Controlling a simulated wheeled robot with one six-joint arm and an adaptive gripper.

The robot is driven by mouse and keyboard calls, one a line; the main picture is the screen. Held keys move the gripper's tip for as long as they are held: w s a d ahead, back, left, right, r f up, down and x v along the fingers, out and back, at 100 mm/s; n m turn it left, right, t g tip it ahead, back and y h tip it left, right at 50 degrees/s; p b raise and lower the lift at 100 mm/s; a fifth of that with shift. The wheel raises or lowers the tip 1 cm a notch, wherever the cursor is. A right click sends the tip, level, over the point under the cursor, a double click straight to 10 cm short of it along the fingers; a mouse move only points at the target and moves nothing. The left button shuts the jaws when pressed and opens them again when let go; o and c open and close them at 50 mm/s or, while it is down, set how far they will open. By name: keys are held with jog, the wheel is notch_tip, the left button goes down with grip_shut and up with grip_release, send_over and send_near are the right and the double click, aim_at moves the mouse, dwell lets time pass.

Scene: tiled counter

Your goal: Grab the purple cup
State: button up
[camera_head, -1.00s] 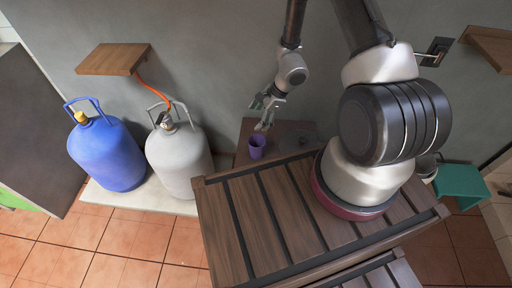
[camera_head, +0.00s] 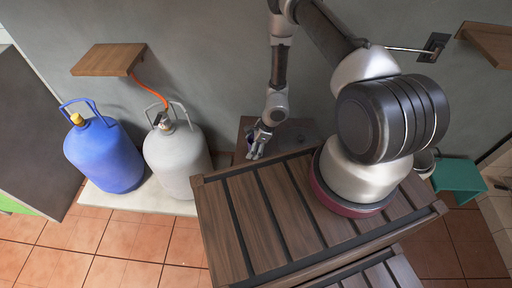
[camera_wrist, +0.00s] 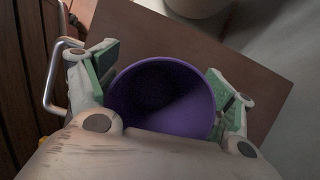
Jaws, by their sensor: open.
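The purple cup (camera_wrist: 160,95) shows in the wrist view from above, with its round open mouth facing the camera. It stands on a small brown table (camera_wrist: 130,35). My gripper (camera_wrist: 163,78) is open, with one green-padded finger on each side of the cup. The left finger looks close to the rim; I cannot tell if either finger touches it. The near part of the cup is hidden by the gripper body. In the head view my gripper (camera_head: 258,145) is low over the small table and covers nearly all of the cup.
A slatted wooden surface (camera_head: 290,215) with my arm's base is in front of the small table. A white gas bottle (camera_head: 178,160) and a blue one (camera_head: 105,155) stand to the left. A grey wall is behind. A wooden shelf (camera_head: 107,60) juts from it.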

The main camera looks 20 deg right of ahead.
jog(key=shift+c, duration=0.4)
jog(key=c, duration=0.7)
jog(key=shift+o, duration=0.2)
